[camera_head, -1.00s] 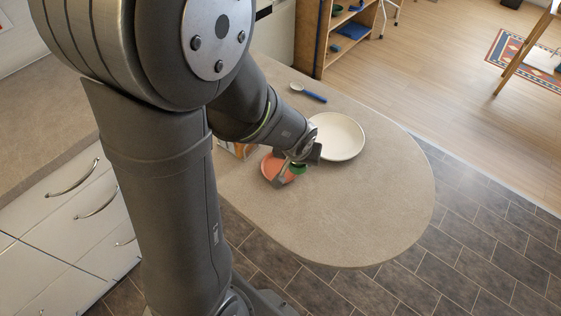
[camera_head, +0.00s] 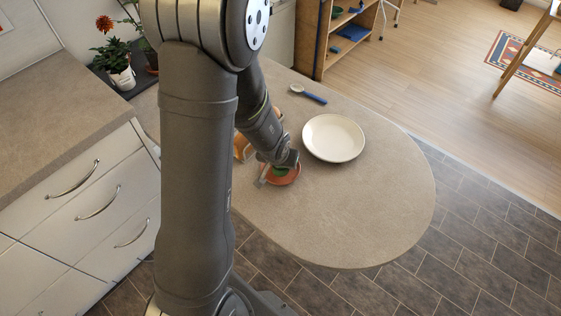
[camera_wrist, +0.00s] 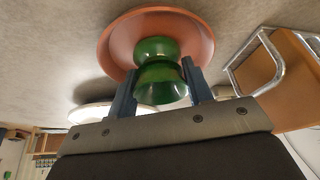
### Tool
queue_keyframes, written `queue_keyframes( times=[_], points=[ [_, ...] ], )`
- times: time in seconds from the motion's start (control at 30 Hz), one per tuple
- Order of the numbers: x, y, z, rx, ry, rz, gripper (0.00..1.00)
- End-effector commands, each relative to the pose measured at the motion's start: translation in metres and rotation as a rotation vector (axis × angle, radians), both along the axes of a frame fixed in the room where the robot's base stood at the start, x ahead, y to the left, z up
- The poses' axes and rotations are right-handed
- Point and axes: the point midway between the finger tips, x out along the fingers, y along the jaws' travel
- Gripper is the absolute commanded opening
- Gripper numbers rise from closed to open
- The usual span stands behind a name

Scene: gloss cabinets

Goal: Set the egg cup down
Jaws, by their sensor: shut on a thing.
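The green egg cup (camera_wrist: 160,72) has a waisted shape and sits between the two fingers of my gripper (camera_wrist: 161,92), which is shut on it. In the wrist view its far end lies against the terracotta dish (camera_wrist: 117,40); I cannot tell whether it touches or hovers just above. In the head view the egg cup (camera_head: 280,172) shows as a small green patch over the dish (camera_head: 291,179), with my gripper (camera_head: 277,168) partly covering both.
A white plate (camera_head: 334,138) lies to the right of the dish. An orange-brown object (camera_head: 240,147) with a metal frame stands close on the left, partly hidden by my arm. A blue-handled utensil (camera_head: 309,94) lies farther back. The counter's rounded front is clear.

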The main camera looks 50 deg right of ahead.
Motion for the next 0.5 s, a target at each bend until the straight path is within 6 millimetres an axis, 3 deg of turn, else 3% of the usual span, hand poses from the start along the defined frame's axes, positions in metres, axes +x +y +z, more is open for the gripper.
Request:
queue_keyframes(
  times=[0.23,0.27,0.37,0.5],
  points=[
    [0.0,0.0,-0.0028,0.001,0.0,0.0,0.23],
    [0.0,0.0001,-0.0032,0.001,0.0,0.0,0.48],
    [0.0,-0.0001,-0.0026,0.0,-0.001,0.0,0.68],
    [0.0,-0.0001,-0.0026,0.0,-0.001,0.0,0.68]
  ],
)
